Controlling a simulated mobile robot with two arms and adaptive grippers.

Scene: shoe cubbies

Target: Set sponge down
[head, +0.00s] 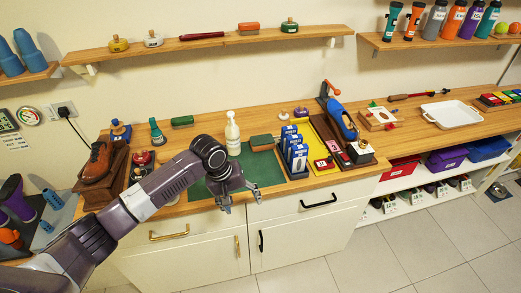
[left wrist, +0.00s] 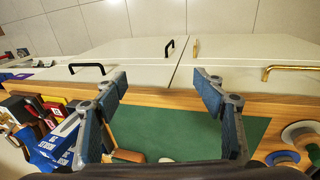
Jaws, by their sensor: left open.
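A block with a dark green top and brownish side (head: 262,141), which looks like the sponge, lies at the back of the green mat (head: 197,190) on the wooden counter. A brown block in the left wrist view (left wrist: 128,156) appears to be the same one, partly hidden by my gripper. My left gripper (head: 240,198) is open over the front edge of the mat, apart from the block. In the left wrist view its spread fingers (left wrist: 162,90) have nothing between them. My right gripper is not in view.
A white bottle (head: 232,133) stands at the mat's back edge. Blue-and-white boxes (head: 296,151) stand right of the mat, beside a yellow tray (head: 326,180). A brown shoe (head: 97,161) stands at left. Cabinet handles (head: 318,201) protrude below the counter. The mat's middle is clear.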

